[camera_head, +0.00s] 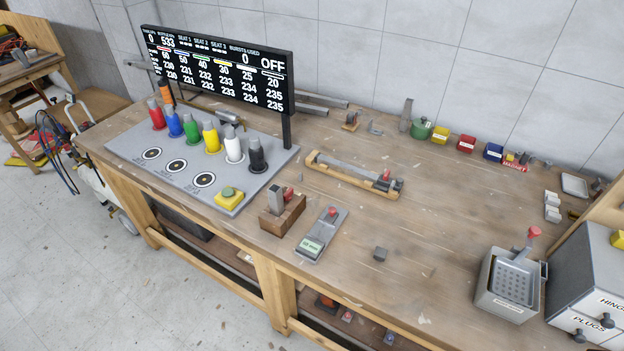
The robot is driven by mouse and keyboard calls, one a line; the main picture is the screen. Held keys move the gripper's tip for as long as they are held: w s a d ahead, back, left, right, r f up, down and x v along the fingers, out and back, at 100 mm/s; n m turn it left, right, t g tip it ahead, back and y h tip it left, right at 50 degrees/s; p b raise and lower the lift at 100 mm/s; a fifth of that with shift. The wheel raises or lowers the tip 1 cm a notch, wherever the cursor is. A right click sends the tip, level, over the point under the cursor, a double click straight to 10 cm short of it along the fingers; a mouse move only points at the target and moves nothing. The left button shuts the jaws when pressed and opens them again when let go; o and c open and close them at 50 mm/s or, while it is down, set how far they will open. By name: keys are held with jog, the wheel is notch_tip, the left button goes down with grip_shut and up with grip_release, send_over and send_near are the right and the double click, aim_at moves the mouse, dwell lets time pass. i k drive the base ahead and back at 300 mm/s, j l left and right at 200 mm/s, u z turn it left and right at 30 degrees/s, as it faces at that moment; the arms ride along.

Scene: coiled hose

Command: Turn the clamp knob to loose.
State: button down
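I cannot tell for certain which part is the clamp knob. A small red knob (386,175) sits at the right end of a long grey bar (345,168) in a wooden cradle (330,180). Another red knob (332,212) sits on a flat grey device (320,235) with a green display. A third red knob (534,232) stands above a grey metal box (508,285) with a perforated top. No loose or tight marking is readable on any of them. My gripper is not in view.
A grey board (190,180) with several coloured cylinders and a yellow button box (229,198) fills the bench's left, below a black display (215,68). Drawers (590,290) stand right. The centre-right bench is mostly clear.

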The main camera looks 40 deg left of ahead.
aim_at(287, 196)
jog(key=k+u, duration=0.1)
jog(key=u, duration=1.55)
jog(key=i+j+z, duration=0.15)
jog(key=i, duration=0.35)
jog(key=i+j+z, duration=0.15)
jog(key=i+j, duration=0.15)
jog(key=i, duration=0.2)
